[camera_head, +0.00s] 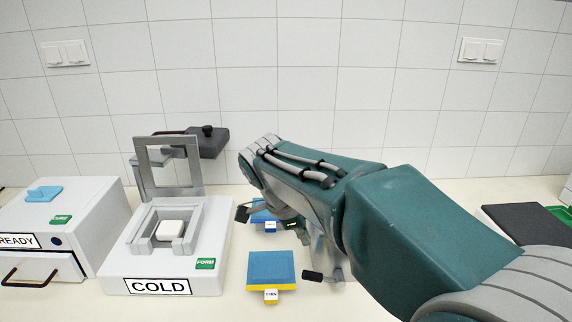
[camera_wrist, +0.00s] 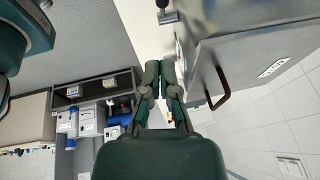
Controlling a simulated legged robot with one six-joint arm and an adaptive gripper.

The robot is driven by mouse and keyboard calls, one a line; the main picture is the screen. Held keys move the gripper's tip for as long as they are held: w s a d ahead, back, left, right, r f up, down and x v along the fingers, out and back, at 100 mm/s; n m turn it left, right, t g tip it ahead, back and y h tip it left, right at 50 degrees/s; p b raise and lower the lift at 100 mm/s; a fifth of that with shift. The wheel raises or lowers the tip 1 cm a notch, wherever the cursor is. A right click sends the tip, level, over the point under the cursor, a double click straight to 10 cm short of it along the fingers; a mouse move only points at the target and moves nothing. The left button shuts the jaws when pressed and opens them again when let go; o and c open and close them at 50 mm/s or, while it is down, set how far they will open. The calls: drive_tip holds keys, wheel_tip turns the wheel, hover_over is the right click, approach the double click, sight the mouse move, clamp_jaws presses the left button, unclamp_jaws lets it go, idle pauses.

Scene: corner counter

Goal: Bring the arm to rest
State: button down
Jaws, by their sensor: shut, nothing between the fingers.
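My arm comes in from the lower right of the head view and bends over the middle of the counter (camera_head: 235,310). Its wrist end is above the blue blocks, and the fingers are mostly hidden there. In the wrist view my gripper (camera_wrist: 160,75) is shut, its fingertips together with nothing between them. No object is held.
A COLD press (camera_head: 120,277) with its frame raised holds a white block (camera_head: 171,230). A READY drawer box (camera_head: 88,205) stands at left. A blue-and-yellow block (camera_head: 270,268) lies below my arm. A dark flat-topped object (camera_head: 525,224) is at right.

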drive_tip(key=s+d+n+t+y, duration=0.1)
drive_tip(key=s+d+n, duration=0.2)
drive_tip(key=s+n, duration=0.3)
drive_tip(key=s+d+f+n+t+y, duration=0.1)
drive_tip(key=s+d+n, duration=0.2)
drive_tip(key=s+n, duration=0.3)
drive_tip(key=s+d+f+n+t+y, duration=0.1)
drive_tip(key=s+d+n+t+y, duration=0.1)
drive_tip(key=s+d+n, duration=0.2)
drive_tip(key=s+n, duration=0.3)
drive_tip(key=shift+f, duration=0.15)
drive_tip(key=shift+w, duration=0.1)
